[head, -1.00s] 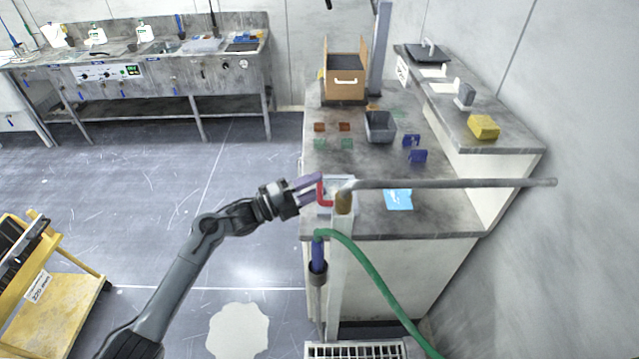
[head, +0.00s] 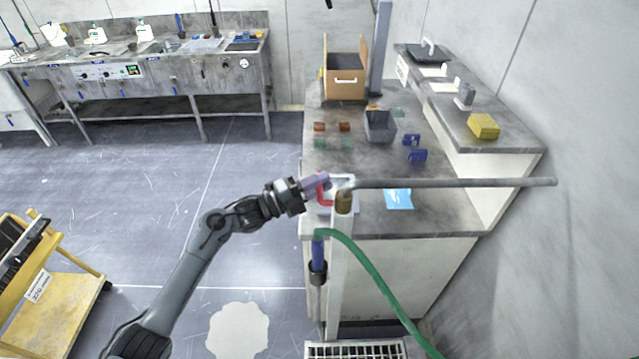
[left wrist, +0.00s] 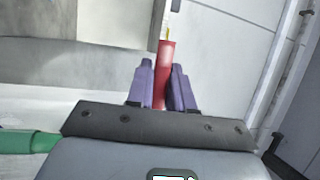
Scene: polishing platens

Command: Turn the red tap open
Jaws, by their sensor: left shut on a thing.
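The handle's far part is partly hidden by the fingers in the head view. My right gripper is in neither view.
The grey pipe (head: 450,183) runs right from the post. A green hose (head: 375,268) hangs below it near a floor grate (head: 355,350). The counter (head: 440,215) behind holds a blue card (head: 398,199), a grey bin (head: 380,127) and small blocks. Open floor lies left.

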